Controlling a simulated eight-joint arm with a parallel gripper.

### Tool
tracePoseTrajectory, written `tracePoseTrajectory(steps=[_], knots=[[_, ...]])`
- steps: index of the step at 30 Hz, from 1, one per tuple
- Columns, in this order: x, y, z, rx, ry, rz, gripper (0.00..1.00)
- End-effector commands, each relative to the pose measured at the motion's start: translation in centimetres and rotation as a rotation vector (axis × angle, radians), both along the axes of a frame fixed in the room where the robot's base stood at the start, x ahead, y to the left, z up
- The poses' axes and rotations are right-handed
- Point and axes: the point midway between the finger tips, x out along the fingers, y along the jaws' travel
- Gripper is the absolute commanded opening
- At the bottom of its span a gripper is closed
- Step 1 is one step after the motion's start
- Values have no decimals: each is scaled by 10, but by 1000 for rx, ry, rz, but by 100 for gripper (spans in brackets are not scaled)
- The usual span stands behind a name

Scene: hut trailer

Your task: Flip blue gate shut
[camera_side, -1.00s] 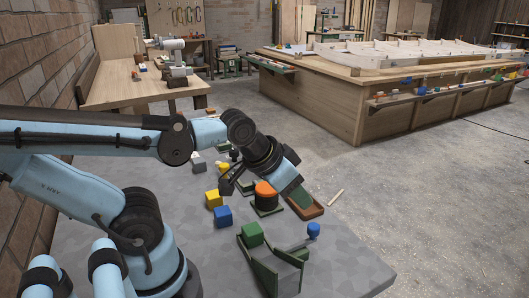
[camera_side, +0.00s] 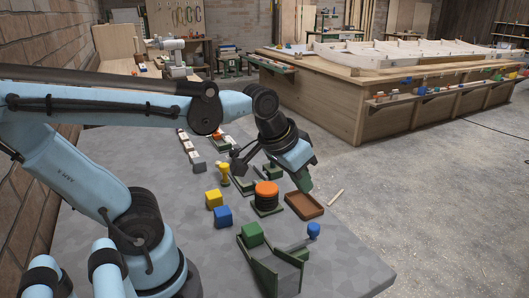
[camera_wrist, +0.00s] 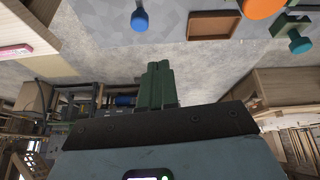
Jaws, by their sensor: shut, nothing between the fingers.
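A blue knob (camera_side: 313,230) sits on the end of a thin lever beside a green-walled chute (camera_side: 263,272) at the front of the grey table. The lever leans out to the right, so the gate looks open. A green block (camera_side: 252,234) sits at the chute's upper end. The blue knob also shows at the top of the wrist view (camera_wrist: 140,20). My gripper (camera_side: 306,187) is above the tray area, behind and above the knob, touching nothing. Its green fingers (camera_wrist: 158,83) are together and empty in the wrist view.
An orange-topped round part (camera_side: 266,189) stands left of a brown tray (camera_side: 304,206). A yellow knob (camera_side: 224,170) and small blocks are behind. The table right of the blue knob is clear.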

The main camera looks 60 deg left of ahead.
Motion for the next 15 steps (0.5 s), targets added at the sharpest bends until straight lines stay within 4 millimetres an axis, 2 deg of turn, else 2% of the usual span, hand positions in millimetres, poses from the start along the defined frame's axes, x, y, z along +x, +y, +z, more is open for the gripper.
tracePoseTrajectory(steps=[6, 15], knots=[[24, 4, 16, -65, 155, 94, 0], [56, 11, 26, -143, 366, 221, 0]])
